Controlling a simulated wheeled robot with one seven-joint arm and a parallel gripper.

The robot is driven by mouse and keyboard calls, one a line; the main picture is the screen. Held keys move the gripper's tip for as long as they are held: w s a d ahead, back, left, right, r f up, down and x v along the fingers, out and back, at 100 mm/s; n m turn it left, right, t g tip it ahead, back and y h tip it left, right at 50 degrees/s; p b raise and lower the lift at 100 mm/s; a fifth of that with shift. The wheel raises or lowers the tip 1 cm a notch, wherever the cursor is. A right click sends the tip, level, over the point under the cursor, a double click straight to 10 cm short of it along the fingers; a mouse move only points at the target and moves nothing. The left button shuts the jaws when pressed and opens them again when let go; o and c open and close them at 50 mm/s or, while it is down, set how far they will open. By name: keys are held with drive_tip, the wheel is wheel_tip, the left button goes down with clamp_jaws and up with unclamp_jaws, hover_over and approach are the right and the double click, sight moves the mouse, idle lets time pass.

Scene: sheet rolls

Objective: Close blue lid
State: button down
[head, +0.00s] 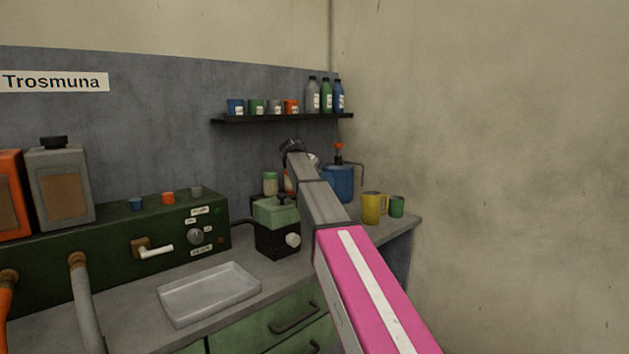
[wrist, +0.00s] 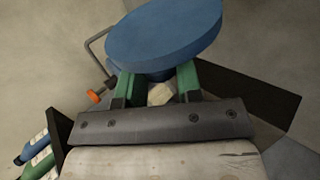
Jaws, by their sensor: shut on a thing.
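The blue lid (wrist: 165,38) is a thick round disc that fills the upper middle of the wrist view. My gripper (wrist: 157,82) has its two green fingers against its near edge, shut on it. A pale piece (wrist: 160,94) shows between the fingers; I cannot tell what it is. In the head view a blue container (head: 341,184) with an orange-topped pump and bent pipe stands at the back right of the counter. My arm covers the gripper and much of that spot there. I cannot tell how the lid sits relative to the container.
A yellow mug (head: 371,208) and a green mug (head: 397,206) stand right of my arm. A shelf (head: 285,118) with cups and bottles hangs above. A white tray (head: 209,293) lies in front.

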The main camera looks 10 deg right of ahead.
sight(322, 177)
drive_tip(key=s, duration=0.1)
drive_tip(key=d+t, duration=0.1)
drive_tip(key=s+m+t+y, duration=0.1)
drive_tip(key=shift+s+d+r, duration=0.2)
drive_tip(key=shift+s+r, duration=0.05)
drive_tip(key=shift+s, duration=0.1)
drive_tip(key=shift+s+d+m+t+y, duration=0.6)
drive_tip(key=shift+s+m+t, duration=0.15)
drive_tip(key=shift+s, duration=0.2)
drive_tip(key=shift+s+d+f+m+t+y, duration=0.1)
drive_tip(key=shift+s+d+m+t+y, duration=0.2)
drive_tip(key=shift+s+t, duration=0.25)
drive_tip(key=shift+s+d+f+m+t+y, duration=0.1)
drive_tip(key=shift+s+d+m+t, duration=0.05)
drive_tip(key=shift+s+d+t, duration=0.3)
drive_tip(key=s+d+f+m+t+y, duration=0.1)
drive_tip(key=s+d+f+m+t, duration=0.2)
drive_tip(key=s+f+t, duration=0.1)
drive_tip(key=shift+s+d+f+t+y, duration=0.15)
drive_tip(key=shift+s+f+t+y, duration=0.3)
drive_tip(key=shift+f, duration=0.75)
drive_tip(key=shift+f+h, duration=0.1)
drive_tip(key=shift+h, duration=0.15)
drive_tip(key=c, duration=0.8)
unclamp_jaws()
drive_tip(key=shift+d, duration=0.1)
drive_tip(key=shift+c, duration=0.2)
drive_tip(key=shift+o, duration=0.2)
